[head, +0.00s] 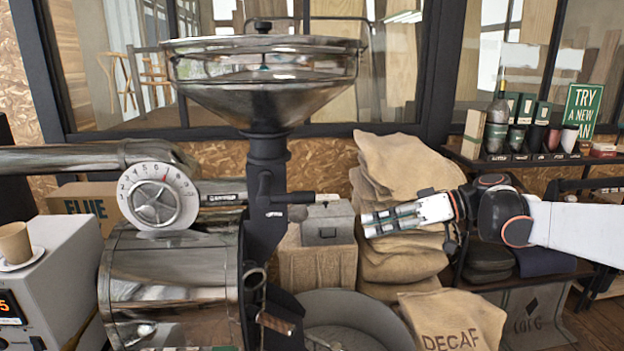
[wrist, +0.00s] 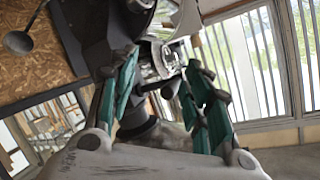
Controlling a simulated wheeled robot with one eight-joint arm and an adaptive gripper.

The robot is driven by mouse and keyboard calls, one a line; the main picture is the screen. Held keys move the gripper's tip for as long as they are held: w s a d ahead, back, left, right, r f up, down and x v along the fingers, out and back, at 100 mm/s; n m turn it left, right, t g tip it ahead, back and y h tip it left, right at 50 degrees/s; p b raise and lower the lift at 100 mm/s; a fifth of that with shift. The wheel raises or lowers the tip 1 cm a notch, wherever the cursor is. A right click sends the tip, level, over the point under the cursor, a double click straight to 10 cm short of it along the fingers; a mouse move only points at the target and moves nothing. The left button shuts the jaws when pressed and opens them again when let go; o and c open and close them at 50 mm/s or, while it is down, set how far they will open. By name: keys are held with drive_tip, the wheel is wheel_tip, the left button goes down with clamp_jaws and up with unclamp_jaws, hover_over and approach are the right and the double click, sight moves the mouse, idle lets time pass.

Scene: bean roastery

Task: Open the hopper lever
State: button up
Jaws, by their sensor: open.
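The hopper lever (head: 293,198) is a short black handle with a pale tip. It sticks out to the right from the dark neck below the steel hopper (head: 262,85). My gripper (head: 364,226) reaches in from the right, a little to the right of the lever's tip and slightly lower, apart from it. In the wrist view my gripper (wrist: 160,66) has its green-padded fingers spread, with nothing held. Dark machine parts show beyond and between the fingers; I cannot tell surely which is the lever.
A steel roaster drum (head: 170,290) with a round dial (head: 158,196) stands left of the neck. A grey metal box (head: 328,223) sits behind the lever. Stacked burlap sacks (head: 395,165) lie behind my gripper. A round grey tray (head: 350,318) is below.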

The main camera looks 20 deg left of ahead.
sight(305, 200)
drive_tip(key=w+a+r+n+g+y+p, duration=0.2)
drive_tip(key=w+a+r+n+g+p, duration=0.25)
drive_tip(key=n+p, duration=0.2)
drive_tip(key=shift+g, duration=0.35)
drive_tip(key=p+x, duration=0.1)
drive_tip(key=x, duration=1.2)
drive_tip(key=shift+s+a+f+p, duration=0.1)
drive_tip(key=shift+s+a+p, duration=0.1)
drive_tip(key=shift+s+p, duration=0.2)
clamp_jaws()
